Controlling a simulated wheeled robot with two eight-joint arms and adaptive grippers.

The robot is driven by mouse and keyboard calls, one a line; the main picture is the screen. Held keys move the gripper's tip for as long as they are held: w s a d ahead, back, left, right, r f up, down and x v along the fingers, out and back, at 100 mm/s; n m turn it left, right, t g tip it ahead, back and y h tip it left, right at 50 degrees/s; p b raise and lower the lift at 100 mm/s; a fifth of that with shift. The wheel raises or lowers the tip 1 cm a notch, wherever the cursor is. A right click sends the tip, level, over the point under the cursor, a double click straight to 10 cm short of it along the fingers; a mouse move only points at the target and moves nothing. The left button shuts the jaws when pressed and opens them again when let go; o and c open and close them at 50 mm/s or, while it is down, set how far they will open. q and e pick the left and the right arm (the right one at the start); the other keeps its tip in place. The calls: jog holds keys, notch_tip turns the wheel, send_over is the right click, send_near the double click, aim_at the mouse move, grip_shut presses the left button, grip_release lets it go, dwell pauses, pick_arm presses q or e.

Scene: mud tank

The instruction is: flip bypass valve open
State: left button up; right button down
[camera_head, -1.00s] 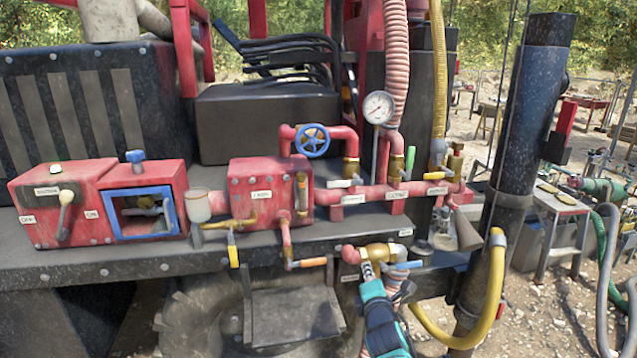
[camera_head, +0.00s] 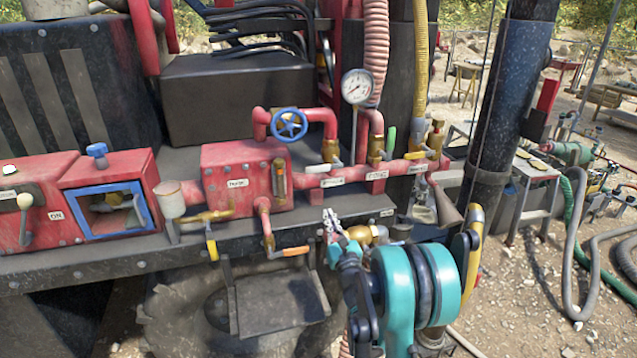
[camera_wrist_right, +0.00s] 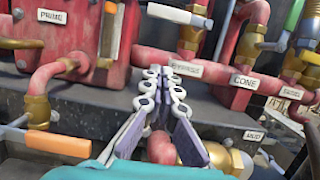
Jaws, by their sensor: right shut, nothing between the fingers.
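The bypass valve (camera_head: 331,150) is a brass valve on the red manifold pipe, above the BYPASS label (camera_head: 333,182). Its white lever (camera_head: 322,168) lies nearly level, pointing left. In the right wrist view the lever (camera_wrist_right: 178,14) crosses the top, beyond my fingers, and its BYPASS label (camera_wrist_right: 186,69) is just past the fingertips. My right gripper (camera_head: 331,216) is shut and empty, in front of and below the bypass valve, apart from the lever. It also shows in the right wrist view (camera_wrist_right: 162,76). My left gripper is not in view.
The CONE valve's green lever (camera_head: 391,138) stands upright to the right. A brass fitting (camera_head: 367,235) sits beside my right fingers. An orange lever (camera_head: 294,251) is at lower left, and a pressure gauge (camera_head: 357,86) rises above the pipe.

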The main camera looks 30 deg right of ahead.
aim_at(325, 168)
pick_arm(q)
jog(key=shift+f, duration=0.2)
pick_arm(e)
jog(key=w+d+r, duration=0.2)
jog(key=w+r, duration=0.4)
jog(key=w, duration=0.3)
jog(key=shift+w+d+r, duration=0.15)
jog(key=shift+w+r, duration=0.05)
jog(key=shift+w, duration=0.05)
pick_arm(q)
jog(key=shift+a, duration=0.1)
pick_arm(e)
jog(key=shift+d+r, duration=0.1)
